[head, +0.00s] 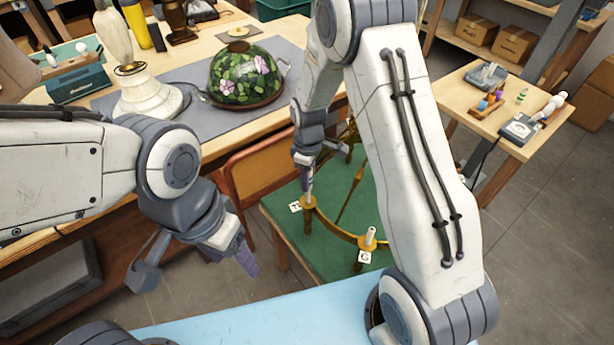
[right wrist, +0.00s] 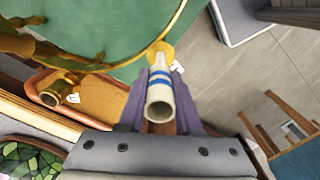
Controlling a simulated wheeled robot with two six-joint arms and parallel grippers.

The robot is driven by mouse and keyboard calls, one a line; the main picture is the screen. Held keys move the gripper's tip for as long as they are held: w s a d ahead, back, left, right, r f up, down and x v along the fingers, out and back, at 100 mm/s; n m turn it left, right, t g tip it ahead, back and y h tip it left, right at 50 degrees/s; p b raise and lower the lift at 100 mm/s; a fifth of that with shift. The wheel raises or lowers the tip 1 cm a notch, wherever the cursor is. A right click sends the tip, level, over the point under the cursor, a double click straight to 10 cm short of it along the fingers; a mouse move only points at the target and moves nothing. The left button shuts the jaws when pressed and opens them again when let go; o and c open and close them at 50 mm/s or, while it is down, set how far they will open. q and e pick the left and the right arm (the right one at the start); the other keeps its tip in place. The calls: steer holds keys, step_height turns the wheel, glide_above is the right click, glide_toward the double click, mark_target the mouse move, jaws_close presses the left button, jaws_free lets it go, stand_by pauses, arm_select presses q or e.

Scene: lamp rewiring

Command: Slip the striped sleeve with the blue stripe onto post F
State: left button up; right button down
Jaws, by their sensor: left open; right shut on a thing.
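My right gripper (head: 308,178) is shut on a pale sleeve with blue bands, seen between its purple fingers in the right wrist view (right wrist: 158,95). The sleeve's open end faces the wrist camera. Its far end is at a brass post base (right wrist: 160,50) on the ring frame. In the head view the gripper is above this base (head: 308,203), beside a white label (head: 295,207) whose letter I cannot read surely. I cannot tell how far the sleeve is around the post. My left gripper (head: 240,260) is open and empty, left of the green mat.
The brass ring frame (head: 345,236) stands on a green mat (head: 325,258). A stained-glass shade (head: 245,75) and a white lamp base (head: 148,95) stand on the back bench. A side table (head: 470,105) is at right.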

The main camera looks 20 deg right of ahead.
mark_target(309, 202)
steer(key=shift+f+b, duration=2.05)
steer(key=shift+f, duration=1.05)
steer(key=shift+s, duration=0.15)
steer(key=shift+f, duration=0.15)
steer(key=c, duration=0.5)
jaws_free()
